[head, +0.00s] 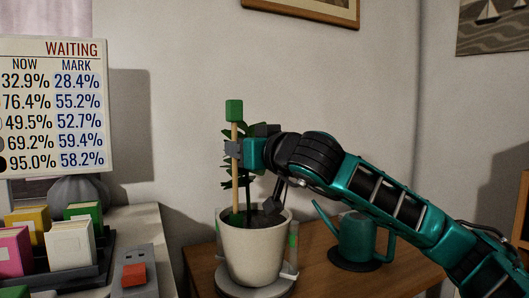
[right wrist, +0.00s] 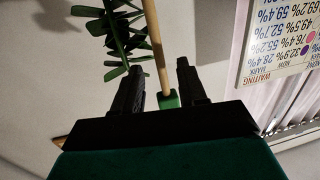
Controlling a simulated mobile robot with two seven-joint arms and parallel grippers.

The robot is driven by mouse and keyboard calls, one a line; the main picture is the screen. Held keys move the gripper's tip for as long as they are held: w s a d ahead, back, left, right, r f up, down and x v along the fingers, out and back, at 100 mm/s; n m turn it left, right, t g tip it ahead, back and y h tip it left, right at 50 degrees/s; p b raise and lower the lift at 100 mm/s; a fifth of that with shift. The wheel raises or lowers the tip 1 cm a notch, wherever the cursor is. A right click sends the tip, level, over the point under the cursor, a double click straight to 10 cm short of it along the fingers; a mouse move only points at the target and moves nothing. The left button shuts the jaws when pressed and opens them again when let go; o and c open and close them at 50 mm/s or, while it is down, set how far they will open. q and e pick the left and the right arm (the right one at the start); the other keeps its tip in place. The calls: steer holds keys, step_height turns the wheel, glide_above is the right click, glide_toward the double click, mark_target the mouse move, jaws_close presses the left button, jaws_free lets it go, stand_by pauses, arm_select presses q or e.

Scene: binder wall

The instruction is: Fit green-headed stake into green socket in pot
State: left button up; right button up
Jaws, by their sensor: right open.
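The green-headed stake (head: 235,185) stands upright at the left side of the pot (head: 253,252) in the head view, its green head (head: 234,110) on top. Its lower end meets the green socket (head: 237,218) at the pot's rim; how deep it sits cannot be told. My right gripper (head: 233,150) is at the upper stake, below the head. In the right wrist view the open fingers (right wrist: 159,66) stand on either side of the stake (right wrist: 156,45), with gaps, and the green head (right wrist: 169,98) shows near the palm. My left gripper is out of view.
A leafy plant (head: 245,182) grows in the pot, close behind the gripper. A teal watering can (head: 357,238) stands on the wooden table at right. At left are a board reading WAITING (head: 52,105), coloured boxes (head: 70,245) and a grey panel with a red button (head: 134,274).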

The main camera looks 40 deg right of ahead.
arm_select(q)
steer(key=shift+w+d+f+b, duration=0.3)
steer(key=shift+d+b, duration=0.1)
steer(key=shift+b, duration=0.6)
arm_select(e)
steer(key=s+a, duration=0.1)
steer(key=s, duration=1)
steer(key=shift+r, duration=0.15)
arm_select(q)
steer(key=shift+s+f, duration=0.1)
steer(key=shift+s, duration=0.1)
